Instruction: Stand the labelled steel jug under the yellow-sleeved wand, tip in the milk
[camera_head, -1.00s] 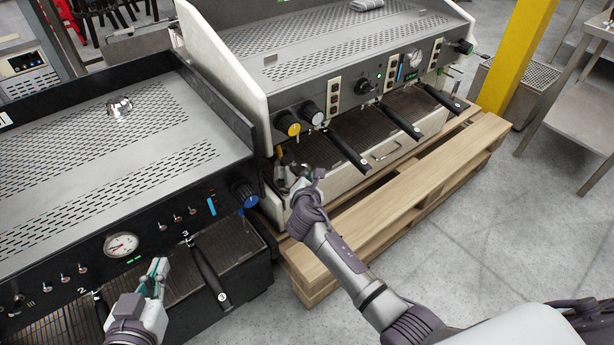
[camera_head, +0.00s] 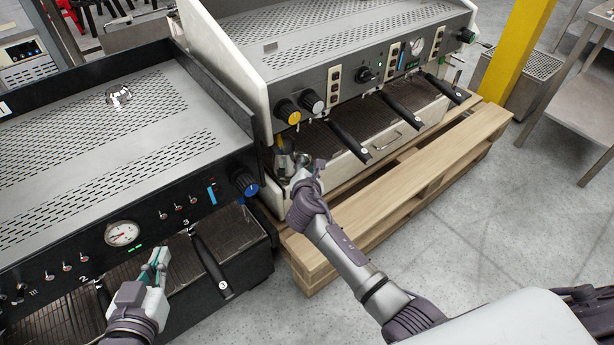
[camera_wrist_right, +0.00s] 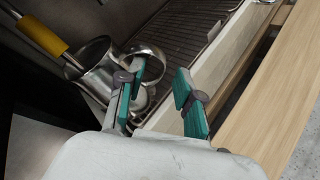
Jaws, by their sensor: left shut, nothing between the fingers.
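The steel jug (camera_wrist_right: 97,68) stands on the drip tray at the left end of the cream-sided machine. It also shows small in the head view (camera_head: 284,164). The yellow-sleeved wand (camera_wrist_right: 46,37) slants down to the jug, and its lower end reaches the mouth. The tip and any milk cannot be made out. A shiny curved steel part (camera_wrist_right: 149,62) is beside the jug. My right gripper (camera_wrist_right: 163,95) is open at the jug's right, its left finger overlapping that part in the picture. No label is readable. My left gripper (camera_head: 159,258) is shut and empty before the black machine.
The black machine (camera_head: 105,140) has a portafilter (camera_head: 208,262) beside my left gripper. The cream-sided machine has several portafilters (camera_head: 349,142) jutting forward over its tray. A wooden pallet (camera_head: 385,205) lies under and before it. Open floor (camera_head: 480,225) is at right.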

